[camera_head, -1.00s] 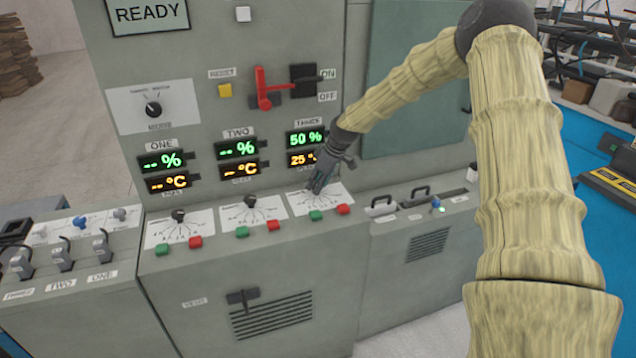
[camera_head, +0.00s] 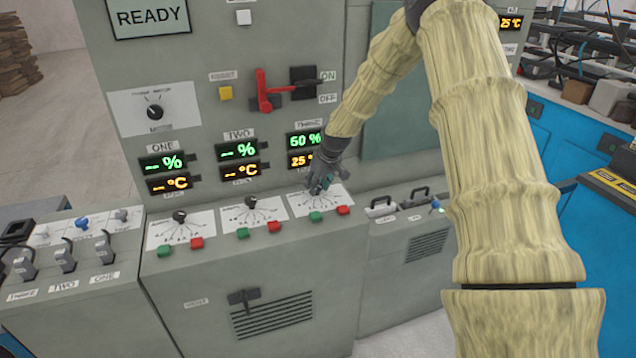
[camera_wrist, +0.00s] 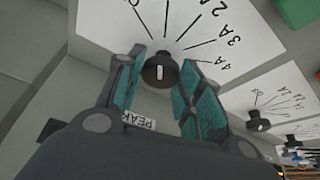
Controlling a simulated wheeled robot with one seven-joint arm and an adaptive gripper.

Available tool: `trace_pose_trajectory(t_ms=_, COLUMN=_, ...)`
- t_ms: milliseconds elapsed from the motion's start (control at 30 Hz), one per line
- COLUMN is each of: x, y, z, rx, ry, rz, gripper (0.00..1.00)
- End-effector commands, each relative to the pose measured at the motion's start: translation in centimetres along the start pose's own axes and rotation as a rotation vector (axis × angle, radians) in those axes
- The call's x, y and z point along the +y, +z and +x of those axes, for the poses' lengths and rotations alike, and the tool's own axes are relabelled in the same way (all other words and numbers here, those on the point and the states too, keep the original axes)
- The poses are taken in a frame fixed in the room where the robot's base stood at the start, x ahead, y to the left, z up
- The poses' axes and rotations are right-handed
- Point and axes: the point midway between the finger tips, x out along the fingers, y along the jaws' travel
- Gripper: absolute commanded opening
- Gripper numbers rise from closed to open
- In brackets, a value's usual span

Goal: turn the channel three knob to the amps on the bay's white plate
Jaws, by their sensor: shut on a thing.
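My gripper (camera_head: 318,187) is at the third dial plate (camera_head: 335,205) on the grey console, under the display column labelled three. In the wrist view its teal finger pads (camera_wrist: 162,66) are shut on the black channel three knob (camera_wrist: 160,74), one on each side. The knob's white mark runs nearly up and down in that view. The dial around it has radiating lines marked 2A, 3A and 4A (camera_wrist: 224,64). The channel three display (camera_head: 304,140) reads 60 % in green, with 25 partly covered below. I cannot make out the bay's white plate.
Knobs one (camera_head: 179,216) and two (camera_head: 251,201) stand to the left, with green and red buttons below each dial. A red lever (camera_head: 264,90) is above, beside ON and OFF labels.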

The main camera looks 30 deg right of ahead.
Motion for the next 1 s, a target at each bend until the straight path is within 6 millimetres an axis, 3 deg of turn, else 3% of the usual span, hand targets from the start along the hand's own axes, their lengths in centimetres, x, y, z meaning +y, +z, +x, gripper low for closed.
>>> trace_pose_trajectory(t_ms=500, x=-0.18, y=-0.31, z=-0.14, rx=0.004, ry=0.163, rz=0.381, gripper=0.13)
trace_pose_trajectory(t_ms=1000, x=-0.17, y=-0.36, z=-0.11, rx=0.005, ry=0.216, rz=0.518, gripper=0.13)
